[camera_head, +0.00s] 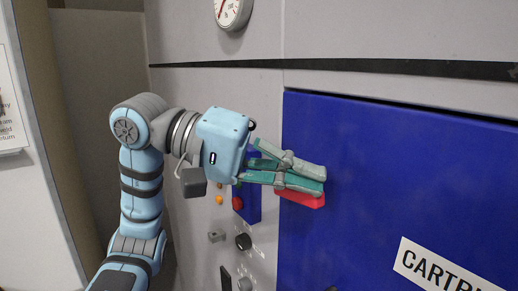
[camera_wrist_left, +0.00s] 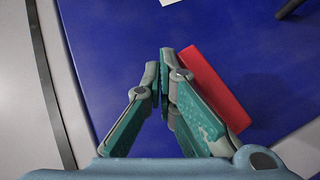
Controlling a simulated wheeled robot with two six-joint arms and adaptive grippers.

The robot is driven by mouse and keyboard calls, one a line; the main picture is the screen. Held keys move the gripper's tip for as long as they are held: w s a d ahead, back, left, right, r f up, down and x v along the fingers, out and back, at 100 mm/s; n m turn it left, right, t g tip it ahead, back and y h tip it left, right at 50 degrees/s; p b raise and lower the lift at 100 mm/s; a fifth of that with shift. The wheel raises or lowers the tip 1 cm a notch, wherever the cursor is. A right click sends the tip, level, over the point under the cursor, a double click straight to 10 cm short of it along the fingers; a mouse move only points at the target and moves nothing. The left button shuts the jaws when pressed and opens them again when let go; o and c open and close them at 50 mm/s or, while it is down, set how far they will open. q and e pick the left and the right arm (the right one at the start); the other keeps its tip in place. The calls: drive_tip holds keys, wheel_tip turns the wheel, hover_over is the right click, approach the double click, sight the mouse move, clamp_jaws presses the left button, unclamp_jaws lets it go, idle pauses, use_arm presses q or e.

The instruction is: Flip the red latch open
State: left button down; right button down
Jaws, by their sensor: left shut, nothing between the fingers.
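The red latch (camera_head: 304,199) is on the left part of the blue door, partly hidden behind my left gripper (camera_head: 325,177). In the left wrist view the latch (camera_wrist_left: 219,92) is a red bar lying at a slant, right beside the right finger of my left gripper (camera_wrist_left: 160,63). The gripper is shut with nothing between its fingertips. I cannot tell whether a finger touches the latch. My right gripper is not in view.
The blue door (camera_head: 390,170) fills the right side and carries a white label (camera_head: 445,268). Left of it, the grey panel has a red button (camera_head: 238,203), a black knob (camera_head: 243,242) and a gauge (camera_head: 232,12) above. A dark bar (camera_wrist_left: 290,8) shows in the wrist view.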

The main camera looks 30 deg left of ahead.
use_arm(q)
drive_tip(key=s+a+r+p, duration=0.2)
drive_tip(key=s+r, duration=0.1)
drive_tip(key=r, duration=0.2)
drive_tip(key=s+a+r+p, duration=0.1)
drive_tip(key=s+a+r, duration=0.1)
drive_tip(key=r, duration=0.4)
drive_tip(key=shift+s+a+p, duration=0.25)
drive_tip(key=shift+s+p, duration=0.15)
drive_tip(key=shift+s, duration=0.05)
drive_tip(key=shift+f, duration=0.1)
